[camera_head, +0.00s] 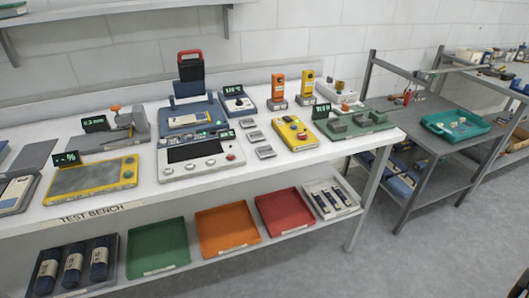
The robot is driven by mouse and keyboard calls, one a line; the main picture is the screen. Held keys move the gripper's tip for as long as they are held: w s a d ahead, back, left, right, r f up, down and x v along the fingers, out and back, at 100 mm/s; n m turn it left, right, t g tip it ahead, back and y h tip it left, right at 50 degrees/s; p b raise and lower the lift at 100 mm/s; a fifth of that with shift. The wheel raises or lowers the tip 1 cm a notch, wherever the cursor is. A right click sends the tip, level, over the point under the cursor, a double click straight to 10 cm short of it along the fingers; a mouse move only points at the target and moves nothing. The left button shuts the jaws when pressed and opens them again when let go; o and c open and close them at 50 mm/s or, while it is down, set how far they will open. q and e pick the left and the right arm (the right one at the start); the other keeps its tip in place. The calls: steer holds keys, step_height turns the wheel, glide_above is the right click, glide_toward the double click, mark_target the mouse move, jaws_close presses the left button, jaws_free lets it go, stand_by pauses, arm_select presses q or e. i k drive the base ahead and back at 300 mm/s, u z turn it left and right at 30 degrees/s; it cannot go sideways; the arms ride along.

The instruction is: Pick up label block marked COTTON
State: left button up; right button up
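Three small grey blocks lie in a row on the white bench top, right of the centre: a far one (249,123), a middle one (256,136) and a near one (265,152). They look like label blocks, but their markings are too small to read, so I cannot tell which, if any, says COTTON. Neither of my grippers shows in the head view. A dark shape cut off at the bottom right corner is too little to identify.
A green fixture (353,124) sits near the bench's right end. Red (284,211), orange (227,232) and green (158,248) trays lie on the lower shelf.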

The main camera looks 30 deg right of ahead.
mark_target(266, 151)
steer(key=u, duration=0.15)
steer(key=i, duration=1)
steer(key=z, duration=0.5)
